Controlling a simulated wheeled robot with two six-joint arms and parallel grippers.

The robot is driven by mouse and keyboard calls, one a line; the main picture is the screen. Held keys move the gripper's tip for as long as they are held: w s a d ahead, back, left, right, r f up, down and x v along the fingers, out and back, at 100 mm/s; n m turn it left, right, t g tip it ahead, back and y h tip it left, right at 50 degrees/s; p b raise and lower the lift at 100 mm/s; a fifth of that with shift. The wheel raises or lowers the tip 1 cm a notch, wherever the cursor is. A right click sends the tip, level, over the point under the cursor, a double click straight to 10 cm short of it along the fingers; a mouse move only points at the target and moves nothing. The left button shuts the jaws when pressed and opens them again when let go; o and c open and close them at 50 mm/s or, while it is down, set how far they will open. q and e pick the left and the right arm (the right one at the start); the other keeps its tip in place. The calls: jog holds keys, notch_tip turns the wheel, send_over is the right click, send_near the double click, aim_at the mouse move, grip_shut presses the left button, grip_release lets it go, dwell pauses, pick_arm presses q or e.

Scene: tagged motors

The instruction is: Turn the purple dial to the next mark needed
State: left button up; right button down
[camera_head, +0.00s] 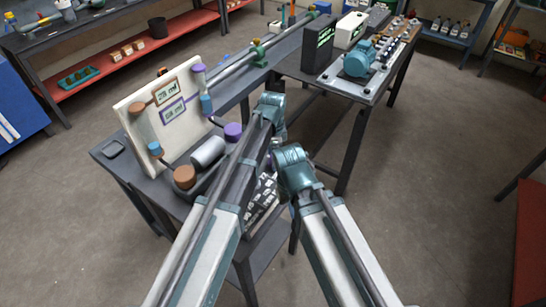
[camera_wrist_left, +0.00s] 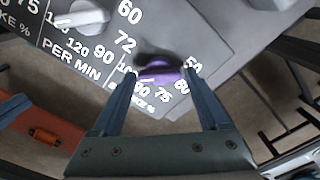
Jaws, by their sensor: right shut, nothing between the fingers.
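The purple dial (camera_wrist_left: 160,70) sits on a grey panel (camera_wrist_left: 203,25) with white numbers, in the left wrist view. My left gripper (camera_wrist_left: 161,75) is open, with one finger on each side of the dial; I cannot tell whether they touch it. The dial's pointer is not clear. A pale knob (camera_wrist_left: 85,15) is at the upper left, by the words PER MIN. In the head view a black-and-white marked panel (camera_head: 263,195) shows partly behind my arms. My right arm's end (camera_head: 291,160) is right of it; its gripper is shut and empty, its fingers hard to make out.
A white board (camera_head: 140,108) with two small framed displays stands on the dark bench, with a purple-capped part (camera_head: 233,131), a grey cylinder (camera_head: 207,152) and a brown-capped part (camera_head: 185,177) near it. A teal motor (camera_head: 359,58) is on a farther bench. Floor at right is clear.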

pick_arm(q)
jog(key=c, duration=1)
jog(key=shift+o, duration=0.2)
jog(key=shift+n, duration=0.3)
jog(key=n, duration=0.8)
jog(key=shift+n, duration=0.3)
jog(key=n, duration=0.4)
jog(key=shift+n, duration=2.2)
